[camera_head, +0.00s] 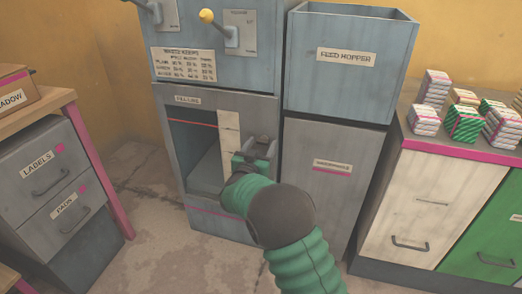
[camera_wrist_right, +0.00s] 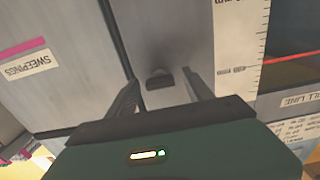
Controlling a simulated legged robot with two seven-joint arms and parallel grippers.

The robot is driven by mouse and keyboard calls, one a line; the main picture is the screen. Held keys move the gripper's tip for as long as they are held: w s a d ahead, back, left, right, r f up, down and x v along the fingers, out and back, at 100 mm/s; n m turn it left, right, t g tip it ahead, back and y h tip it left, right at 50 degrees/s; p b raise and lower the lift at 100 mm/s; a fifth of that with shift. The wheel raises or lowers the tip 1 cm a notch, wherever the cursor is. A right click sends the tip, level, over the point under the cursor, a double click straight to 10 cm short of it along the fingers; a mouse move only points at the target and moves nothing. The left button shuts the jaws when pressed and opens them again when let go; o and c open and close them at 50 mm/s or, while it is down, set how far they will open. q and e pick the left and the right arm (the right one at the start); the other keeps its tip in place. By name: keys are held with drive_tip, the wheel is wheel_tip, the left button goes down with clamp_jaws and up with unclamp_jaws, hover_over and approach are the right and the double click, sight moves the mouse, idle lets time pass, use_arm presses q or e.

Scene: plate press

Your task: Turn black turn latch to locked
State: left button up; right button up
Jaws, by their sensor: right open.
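The black turn latch (camera_wrist_right: 160,78) is a small dark knob on a grey panel in the right wrist view. It sits between the two fingers of my right gripper (camera_wrist_right: 163,80), with visible gaps on both sides. In the head view my right gripper (camera_head: 259,148) is open at the front of the grey machine, at the right edge of its lower opening. There the gripper hides the latch, or I cannot tell it apart. Whether the fingertips reach past the knob is unclear. My left gripper is not in view.
A white ruled strip (camera_head: 229,138) stands beside the dark opening. A feed hopper (camera_head: 346,80) stands above a grey door (camera_head: 331,190) to the right. A bench with several wrapped bundles (camera_head: 467,122) is far right. Levers (camera_head: 231,36) stick out at the top. Grey drawers (camera_head: 45,180) stand left.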

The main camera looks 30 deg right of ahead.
drive_tip(key=shift+c, duration=0.4)
clamp_jaws()
